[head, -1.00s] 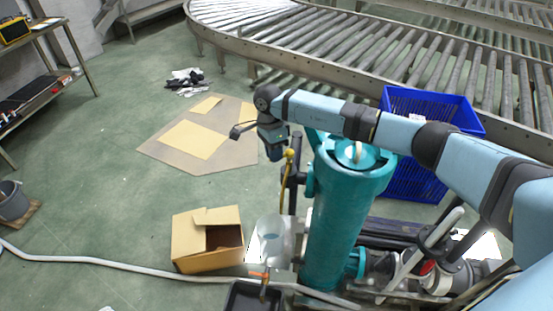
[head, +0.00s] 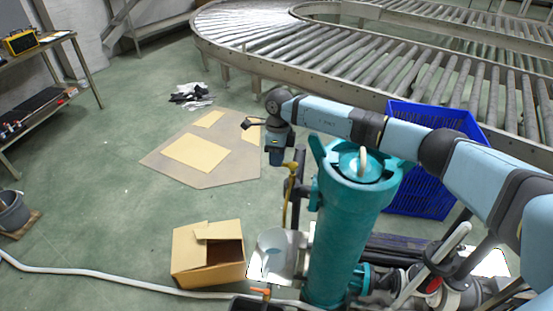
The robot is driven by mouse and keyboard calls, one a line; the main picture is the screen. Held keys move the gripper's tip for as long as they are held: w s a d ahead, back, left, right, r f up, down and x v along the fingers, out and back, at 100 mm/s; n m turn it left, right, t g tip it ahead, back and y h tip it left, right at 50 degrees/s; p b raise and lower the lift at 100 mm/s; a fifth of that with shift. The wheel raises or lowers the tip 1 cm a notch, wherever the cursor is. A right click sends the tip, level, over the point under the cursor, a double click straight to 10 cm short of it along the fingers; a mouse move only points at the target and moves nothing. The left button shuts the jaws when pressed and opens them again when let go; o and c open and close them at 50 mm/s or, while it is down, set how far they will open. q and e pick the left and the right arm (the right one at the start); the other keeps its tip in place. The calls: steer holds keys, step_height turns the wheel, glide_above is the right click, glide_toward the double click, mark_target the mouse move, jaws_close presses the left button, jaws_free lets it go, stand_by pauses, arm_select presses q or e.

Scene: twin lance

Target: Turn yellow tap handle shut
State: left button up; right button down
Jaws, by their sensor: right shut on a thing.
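The yellow tap handle (head: 291,165) sits at the upper end of a slim yellow stem, on dark pipework left of a tall teal cylinder (head: 345,225). My right arm reaches in from the right, over the top of the cylinder. My right gripper (head: 279,163) points down at the handle and is shut on it. The fingertips are small and partly hidden, so the exact contact is hard to see. My left gripper is not in view.
A blue crate (head: 425,190) stands behind the cylinder, before a roller conveyor (head: 330,50). An open cardboard box (head: 195,262), a pale hose (head: 100,276) and an orange-handled tap (head: 261,292) are at lower left. Flat cardboard (head: 175,172) lies on open floor.

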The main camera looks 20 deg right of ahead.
stand_by(0.4)
steer(key=c, duration=1.1)
jaws_free()
steer(key=shift+w+r, duration=0.1)
steer(key=shift+r, duration=0.05)
steer(key=shift+w+d+r+b, duration=0.1)
steer(key=shift+w+d+r, duration=0.25)
steer(key=shift+r, duration=1.9)
steer(key=shift+w+d+r+b, duration=0.1)
steer(key=shift+w+d+r, duration=0.2)
steer(key=shift+r, duration=1.9)
steer(key=shift+w+d+r+b, duration=0.1)
steer(key=shift+w+d+r, duration=0.2)
steer(key=shift+r, duration=1.95)
